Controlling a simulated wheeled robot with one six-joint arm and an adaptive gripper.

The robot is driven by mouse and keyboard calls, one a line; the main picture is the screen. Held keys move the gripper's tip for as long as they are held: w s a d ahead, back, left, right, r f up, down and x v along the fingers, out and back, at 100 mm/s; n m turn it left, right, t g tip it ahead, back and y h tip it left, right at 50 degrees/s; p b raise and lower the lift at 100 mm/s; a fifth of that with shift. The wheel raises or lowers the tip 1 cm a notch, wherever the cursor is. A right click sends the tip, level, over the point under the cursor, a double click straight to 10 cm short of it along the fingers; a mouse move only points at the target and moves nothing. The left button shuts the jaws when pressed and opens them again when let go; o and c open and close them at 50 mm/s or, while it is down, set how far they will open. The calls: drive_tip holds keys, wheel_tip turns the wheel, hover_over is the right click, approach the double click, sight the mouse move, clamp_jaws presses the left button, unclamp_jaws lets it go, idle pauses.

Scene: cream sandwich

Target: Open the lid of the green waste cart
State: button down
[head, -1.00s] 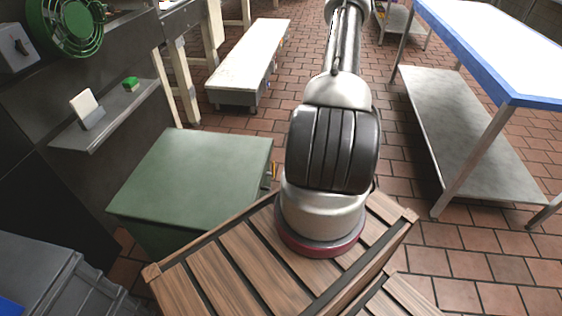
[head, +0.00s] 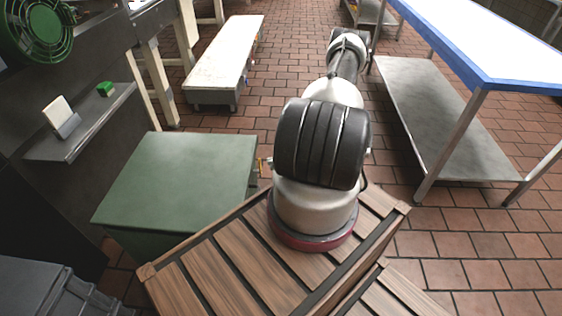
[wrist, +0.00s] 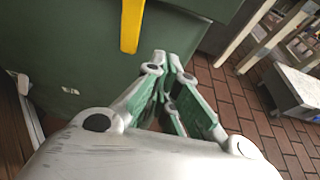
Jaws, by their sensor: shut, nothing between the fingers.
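The green waste cart (head: 180,175) stands ahead and left of my wooden-slatted base in the head view, its flat lid lying closed. In the wrist view the cart's green side (wrist: 75,60) fills the left and middle, with the lid's edge (wrist: 205,8) at the top. A yellow vertical strip (wrist: 131,25) runs down that side. My gripper (wrist: 172,62) is shut and empty, in front of the cart's side and below the lid edge. Whether it touches the cart I cannot tell. In the head view the gripper is hidden behind my arm.
A grey shelf (head: 85,125) with a small green block stands left of the cart. A low white bench (head: 225,65) is beyond it. A blue-edged table (head: 490,50) with a lower shelf stands right. Brick floor (head: 290,60) lies open between bench and table.

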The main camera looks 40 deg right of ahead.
sight(255, 167)
drive_tip(key=x, duration=0.5)
drive_tip(key=shift+w+a+r, duration=0.1)
drive_tip(key=shift+w+a, duration=0.05)
drive_tip(key=shift+w, duration=0.05)
drive_tip(key=shift+s+r, duration=0.1)
drive_tip(key=shift+r, duration=1.85)
